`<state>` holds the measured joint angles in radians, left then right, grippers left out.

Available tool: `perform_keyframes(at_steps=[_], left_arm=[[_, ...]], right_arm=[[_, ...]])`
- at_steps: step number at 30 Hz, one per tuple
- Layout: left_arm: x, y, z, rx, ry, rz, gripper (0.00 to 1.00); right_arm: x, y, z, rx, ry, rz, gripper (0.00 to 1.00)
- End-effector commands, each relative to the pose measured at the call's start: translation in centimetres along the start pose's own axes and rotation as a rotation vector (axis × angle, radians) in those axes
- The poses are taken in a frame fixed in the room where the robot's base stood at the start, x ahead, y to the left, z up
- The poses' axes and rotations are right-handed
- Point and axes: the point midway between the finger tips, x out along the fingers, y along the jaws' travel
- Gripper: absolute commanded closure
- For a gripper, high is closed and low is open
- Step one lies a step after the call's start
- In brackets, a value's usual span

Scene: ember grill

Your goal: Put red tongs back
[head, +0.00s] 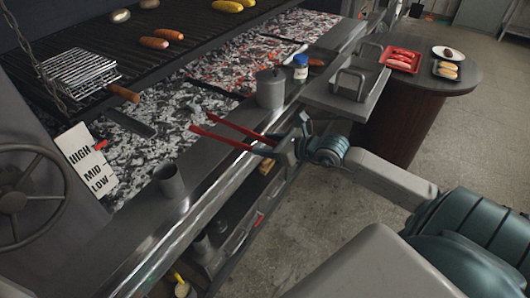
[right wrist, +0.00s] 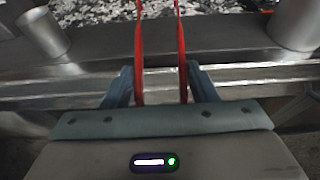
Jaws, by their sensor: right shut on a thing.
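The red tongs (head: 222,139) are held in my right gripper (head: 279,146), above the grey front ledge of the grill. Their two red arms point left toward the coals, slightly spread. In the right wrist view the red tongs (right wrist: 139,48) run forward from between the fingers of my right gripper (right wrist: 160,82), which is shut on them. A grey open cup (head: 170,181) stands on the ledge, to the left of and nearer than the tongs. It also shows at the left of the right wrist view (right wrist: 43,33). My left gripper is not in view.
A grey canister (head: 270,89) and a blue-labelled jar (head: 300,67) stand farther along the ledge (head: 215,160). A grill basket (head: 78,76), sausages and corn lie on the grate. A round-ended side table (head: 460,82) holds a red tray (head: 402,61) and plates.

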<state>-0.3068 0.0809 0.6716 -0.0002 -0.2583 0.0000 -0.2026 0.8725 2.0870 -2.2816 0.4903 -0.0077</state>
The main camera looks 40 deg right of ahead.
Motion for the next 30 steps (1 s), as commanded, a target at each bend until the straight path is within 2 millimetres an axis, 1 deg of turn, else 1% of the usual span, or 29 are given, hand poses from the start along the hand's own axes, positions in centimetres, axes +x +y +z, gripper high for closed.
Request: perform_keyframes(at_steps=[1,3,7,8,12,15,22,23,24,26,30], left_arm=[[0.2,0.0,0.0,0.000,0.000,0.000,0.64],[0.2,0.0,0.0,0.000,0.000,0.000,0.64],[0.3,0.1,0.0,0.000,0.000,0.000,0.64],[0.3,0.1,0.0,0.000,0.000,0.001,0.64],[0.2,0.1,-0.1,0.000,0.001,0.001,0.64],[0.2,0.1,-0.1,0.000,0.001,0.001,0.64],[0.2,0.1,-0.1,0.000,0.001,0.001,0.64],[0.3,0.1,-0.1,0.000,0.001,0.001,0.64],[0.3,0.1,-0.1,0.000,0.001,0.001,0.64],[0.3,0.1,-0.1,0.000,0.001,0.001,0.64],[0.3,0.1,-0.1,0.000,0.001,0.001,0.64]], right_arm=[[0.7,-0.7,0.2,0.003,-0.005,-0.003,0.54],[1.3,-1.4,0.3,0.001,-0.003,-0.003,0.54],[1.8,-1.9,0.4,0.002,-0.002,0.000,0.54],[1.9,-1.9,0.2,0.002,-0.002,0.000,0.54],[2.6,-1.9,-1.6,0.005,0.000,0.000,0.54],[2.9,-1.9,-2.6,0.004,0.000,0.001,0.54],[3.0,-1.9,-2.9,-0.001,0.000,0.000,0.56],[3.0,-1.9,-2.9,-0.001,0.001,0.000,0.45],[3.0,-1.9,-2.9,-0.001,0.001,0.000,0.38],[3.0,-1.9,-2.9,-0.001,0.001,0.000,0.26],[3.0,-1.9,-2.9,-0.001,0.001,0.000,0.25]])
